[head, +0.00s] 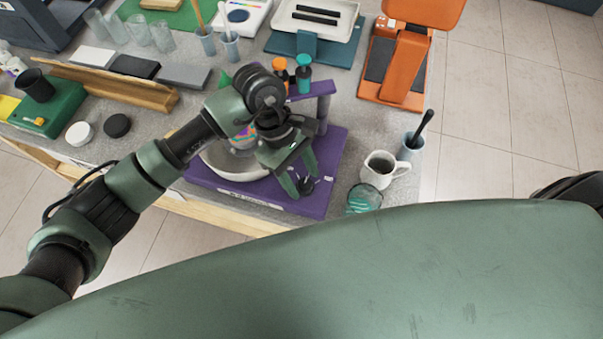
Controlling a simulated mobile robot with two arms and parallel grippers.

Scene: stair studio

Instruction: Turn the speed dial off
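A purple machine (325,165) stands near the table's front edge, with a white bowl (222,163) on its base and a raised purple arm at the back. A small dark dial (306,185) sits on the front right of the purple base. My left gripper (298,187) points down at the dial, its two green fingers apart with the dial between or just beside their tips. I cannot tell whether the fingers touch it. The gripper and wrist hide part of the bowl and base. My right gripper is not in view.
A white mug (381,169), a cup with a dark handle (411,147) and a teal-patterned round item (364,198) stand right of the machine. An orange device (397,60) and a teal-based scale (314,45) are behind. Black and white discs (79,133) lie left.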

